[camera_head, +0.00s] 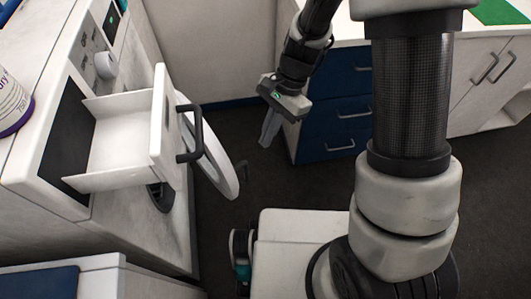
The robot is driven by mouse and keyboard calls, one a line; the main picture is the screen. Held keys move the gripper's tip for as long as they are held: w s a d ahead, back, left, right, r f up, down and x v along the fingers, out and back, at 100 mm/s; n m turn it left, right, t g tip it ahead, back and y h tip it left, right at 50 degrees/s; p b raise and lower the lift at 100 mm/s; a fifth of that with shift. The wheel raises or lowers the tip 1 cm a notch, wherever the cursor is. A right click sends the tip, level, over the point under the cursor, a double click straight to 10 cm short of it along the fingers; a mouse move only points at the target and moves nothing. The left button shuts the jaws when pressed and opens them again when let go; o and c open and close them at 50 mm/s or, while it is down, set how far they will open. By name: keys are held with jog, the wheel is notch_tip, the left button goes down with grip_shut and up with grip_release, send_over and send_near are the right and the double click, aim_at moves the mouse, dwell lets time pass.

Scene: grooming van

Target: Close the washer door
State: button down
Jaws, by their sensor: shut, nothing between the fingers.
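The washer (140,225) stands at the left, with a dial on its control panel. Its round white door (217,165) is open, standing out from the front and seen nearly edge-on. The drawer (157,112), with a black handle, is pulled out above and partly hides the door and the washer opening. My gripper (266,138) is shut and empty. It points down in the open space to the right of the door, apart from it.
A cabinet with blue drawers (345,108) stands behind and to the right of my gripper. A white bottle with a purple base (12,105) is on top of the washer. A dark blue surface (40,283) is at bottom left. Dark floor (270,180) is clear between washer and cabinet.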

aim_at(246, 168)
jog(key=shift+s+a+f+b, duration=0.6)
jog(key=shift+s+a+f, duration=0.3)
jog(key=shift+f, duration=0.55)
jog(key=shift+s+a+f+b, duration=0.6)
jog(key=shift+s+a+f, duration=0.3)
jog(key=shift+f, duration=0.5)
jog(key=shift+s+a+f+b, duration=0.7)
jog(key=shift+a+f, duration=0.35)
jog(key=shift+f, duration=0.4)
